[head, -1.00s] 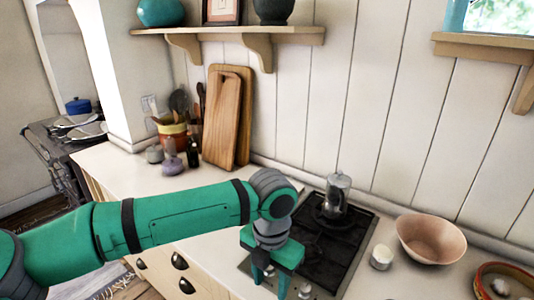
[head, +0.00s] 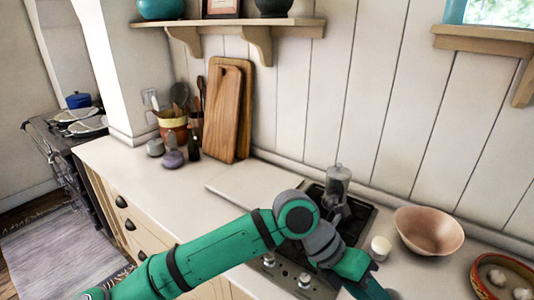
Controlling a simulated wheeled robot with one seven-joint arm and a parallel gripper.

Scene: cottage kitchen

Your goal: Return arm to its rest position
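My green arm reaches in from the bottom of the head view. Its grey wrist hangs over the front right part of the black stove top (head: 356,222). My gripper (head: 372,290) points down toward the lower right, at the bottom edge of the picture. Its fingertips are cut off or too unclear to show whether they are open or shut. No held object is visible.
A metal pot (head: 338,182) stands on the stove. A white cup (head: 380,248), a pink bowl (head: 430,231) and a red-rimmed dish (head: 504,277) stand to the right. Cutting boards (head: 229,110) lean on the wall. The left counter (head: 130,165) is mostly clear.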

